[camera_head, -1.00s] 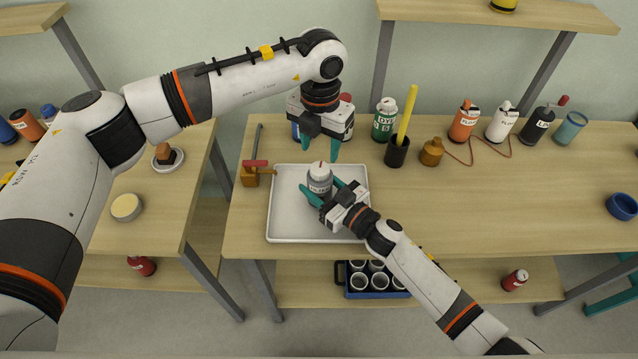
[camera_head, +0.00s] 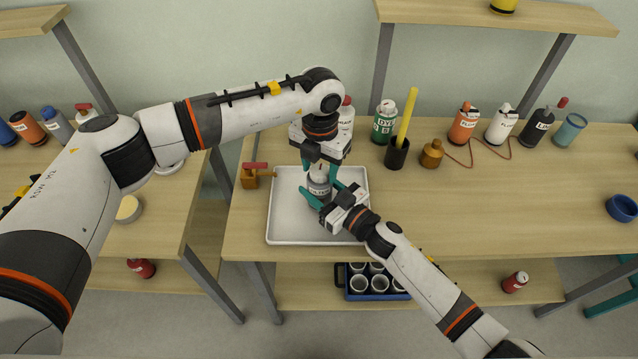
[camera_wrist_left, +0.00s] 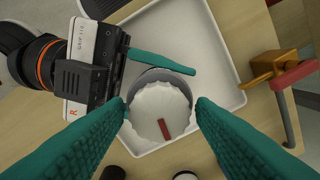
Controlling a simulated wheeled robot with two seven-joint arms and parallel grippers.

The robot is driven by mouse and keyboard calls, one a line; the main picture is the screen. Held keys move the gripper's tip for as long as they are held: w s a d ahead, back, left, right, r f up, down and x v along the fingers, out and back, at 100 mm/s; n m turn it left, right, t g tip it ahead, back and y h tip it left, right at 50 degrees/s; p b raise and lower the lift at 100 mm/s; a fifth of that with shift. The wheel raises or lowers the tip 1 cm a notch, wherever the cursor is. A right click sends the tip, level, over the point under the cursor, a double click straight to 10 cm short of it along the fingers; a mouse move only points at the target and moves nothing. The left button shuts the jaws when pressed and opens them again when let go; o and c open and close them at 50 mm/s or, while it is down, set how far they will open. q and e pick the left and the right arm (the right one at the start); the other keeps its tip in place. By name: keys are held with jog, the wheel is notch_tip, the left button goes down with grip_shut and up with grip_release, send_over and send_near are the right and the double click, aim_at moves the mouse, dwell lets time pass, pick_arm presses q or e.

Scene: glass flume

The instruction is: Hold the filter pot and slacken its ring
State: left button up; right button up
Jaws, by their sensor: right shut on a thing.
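The filter pot (camera_head: 319,188) is grey with a dark band and stands upright on the white tray (camera_head: 285,225). My right gripper (camera_head: 320,190) is shut around its body from the front right; one of its fingers shows in the left wrist view beside the pot. My left gripper (camera_head: 321,167) is above the pot, pointing down. In the left wrist view its fingers (camera_wrist_left: 162,106) are apart, one on each side of the pot's top; contact is not clear.
A brown clamp-like device with a red handle (camera_head: 256,166) stands left of the tray. Behind are a green bottle (camera_head: 384,124) and a dark cup (camera_head: 397,153) with a yellow stick.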

pick_arm(q)
jog(key=c, duration=0.5)
jog(key=n, duration=0.4)
jog(key=shift+n, duration=0.3)
jog(key=shift+c, duration=0.2)
jog(key=n, duration=0.5)
jog(key=o, duration=0.6)
